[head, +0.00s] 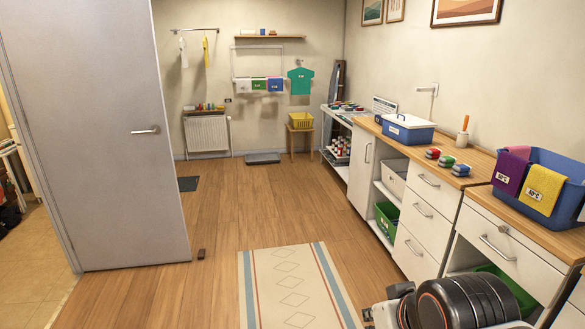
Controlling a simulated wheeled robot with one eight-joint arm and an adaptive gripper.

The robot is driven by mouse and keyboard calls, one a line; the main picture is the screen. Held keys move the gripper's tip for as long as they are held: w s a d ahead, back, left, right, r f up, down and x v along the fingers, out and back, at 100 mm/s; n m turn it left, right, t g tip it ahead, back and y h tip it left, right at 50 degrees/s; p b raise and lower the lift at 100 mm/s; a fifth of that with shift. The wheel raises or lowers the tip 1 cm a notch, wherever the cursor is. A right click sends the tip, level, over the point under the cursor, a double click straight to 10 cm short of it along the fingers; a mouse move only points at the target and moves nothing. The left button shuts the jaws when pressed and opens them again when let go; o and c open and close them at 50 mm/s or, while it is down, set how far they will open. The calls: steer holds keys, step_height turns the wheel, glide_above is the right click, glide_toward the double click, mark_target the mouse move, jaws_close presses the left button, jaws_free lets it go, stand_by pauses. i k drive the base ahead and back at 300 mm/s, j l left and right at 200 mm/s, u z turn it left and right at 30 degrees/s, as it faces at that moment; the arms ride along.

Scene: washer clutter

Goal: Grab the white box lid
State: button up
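A blue box with a white lid (408,121) stands on the wooden counter near its far end. The lid lies on top of the box and has a handle. A white box (395,176) sits on the shelf below the counter; whether it has its own lid is not clear. Part of my arm shows at the bottom right, but my gripper is not in view.
The counter (478,162) runs along the right wall, with several small coloured items (447,161) and a blue basin (549,189) holding cloths. A grey door (112,140) stands at left.

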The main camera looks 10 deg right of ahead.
mark_target(408, 122)
steer(key=i+z, duration=0.1)
steer(key=i, duration=0.6)
steer(key=i+z, duration=0.15)
steer(key=i, duration=0.5)
steer(key=i+j+z, duration=0.1)
steer(key=i, duration=0.6)
steer(key=i+l+z, duration=0.2)
steer(key=i+z, duration=0.7)
steer(key=i+j+z, duration=0.25)
steer(key=i+z, duration=0.2)
steer(key=i, duration=0.15)
steer(key=i+j+z, duration=0.4)
steer(key=i+l, duration=0.05)
steer(key=i, duration=0.05)
